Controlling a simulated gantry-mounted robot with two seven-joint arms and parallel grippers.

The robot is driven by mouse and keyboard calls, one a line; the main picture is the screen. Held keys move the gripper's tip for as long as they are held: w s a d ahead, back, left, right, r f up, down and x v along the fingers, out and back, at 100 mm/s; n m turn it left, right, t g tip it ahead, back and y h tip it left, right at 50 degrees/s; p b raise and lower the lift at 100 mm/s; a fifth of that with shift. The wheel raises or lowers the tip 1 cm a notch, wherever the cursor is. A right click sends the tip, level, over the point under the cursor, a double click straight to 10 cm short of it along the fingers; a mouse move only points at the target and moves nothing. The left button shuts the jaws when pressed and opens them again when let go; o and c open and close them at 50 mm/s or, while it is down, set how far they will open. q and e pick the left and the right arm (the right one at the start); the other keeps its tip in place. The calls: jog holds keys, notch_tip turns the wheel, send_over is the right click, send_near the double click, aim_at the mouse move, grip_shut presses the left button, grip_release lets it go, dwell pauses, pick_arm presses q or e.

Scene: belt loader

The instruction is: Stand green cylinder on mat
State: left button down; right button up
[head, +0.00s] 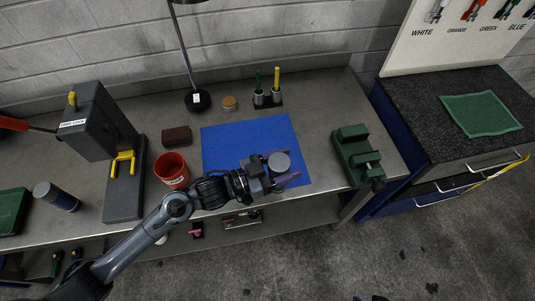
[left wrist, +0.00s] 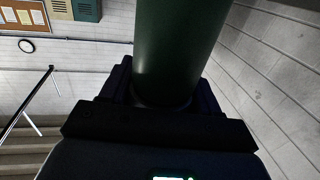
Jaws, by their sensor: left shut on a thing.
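The blue mat (head: 232,146) lies flat on the metal bench. My left gripper (head: 276,171) is over the mat's front right part and is shut on the green cylinder (head: 280,162), whose round grey top faces the head camera. In the left wrist view the dark green side of the cylinder (left wrist: 174,48) rises from between the fingers. The cylinder looks about upright. Its lower end is mostly hidden by the gripper, so I cannot tell whether it touches the mat. My right gripper is not in view.
A red cup (head: 172,171) stands left of the mat, with a brown block (head: 176,136) behind it. A green vise (head: 356,155) is at the right. Behind the mat are a lamp base (head: 197,101) and a pen holder (head: 267,98). The mat's left and back parts are clear.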

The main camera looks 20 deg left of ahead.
pick_arm(q)
jog(key=w+a+f, duration=0.5)
jog(key=w+f, duration=0.3)
jog(key=f, duration=0.1)
jog(key=shift+w+a+f+b, duration=0.25)
jog(key=shift+f+b, duration=0.1)
jog(key=shift+f, duration=0.1)
jog(key=c, duration=0.7)
grip_release()
jog(key=shift+f, duration=0.2)
jog(key=o, duration=0.5)
jog(key=shift+c, duration=0.2)
